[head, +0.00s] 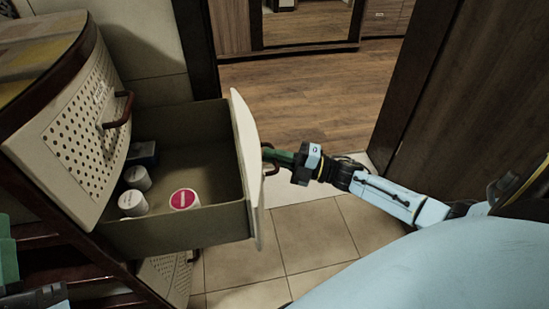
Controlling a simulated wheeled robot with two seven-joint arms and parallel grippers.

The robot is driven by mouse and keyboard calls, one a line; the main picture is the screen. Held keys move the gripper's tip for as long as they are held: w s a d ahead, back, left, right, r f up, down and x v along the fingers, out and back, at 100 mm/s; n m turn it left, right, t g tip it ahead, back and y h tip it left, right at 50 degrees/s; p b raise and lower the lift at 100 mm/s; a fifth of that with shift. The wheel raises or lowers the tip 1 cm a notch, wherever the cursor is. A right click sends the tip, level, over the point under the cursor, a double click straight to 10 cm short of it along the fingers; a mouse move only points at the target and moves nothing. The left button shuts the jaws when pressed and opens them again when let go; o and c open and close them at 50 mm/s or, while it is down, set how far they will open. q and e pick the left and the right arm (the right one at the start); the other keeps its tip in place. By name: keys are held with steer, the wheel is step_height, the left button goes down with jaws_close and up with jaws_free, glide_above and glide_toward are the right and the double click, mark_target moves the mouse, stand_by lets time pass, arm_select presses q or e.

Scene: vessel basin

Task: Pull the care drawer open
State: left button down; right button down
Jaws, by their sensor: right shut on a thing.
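The care drawer (185,225) is pulled well out of the cabinet at the left, its inside visible from above. Its cream front panel (245,170) faces right. My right gripper (272,156), with green fingers, is shut on the drawer's dark handle (267,172), on the outer side of the panel. The fingers partly hide the handle. A green part of my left gripper (8,255) shows at the lower left edge, mostly cut off, so its jaws cannot be judged.
The drawer holds two white containers (133,203), a tub with a red-and-white top (184,199) and a dark box (142,152). Another perforated drawer front with a handle (118,118) is above, shut. A dark wooden door (465,105) stands right. Tiled floor (310,235) lies clear below.

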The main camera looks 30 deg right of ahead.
steer(key=c, duration=1.5)
jaws_free()
steer(key=shift+d, duration=0.1)
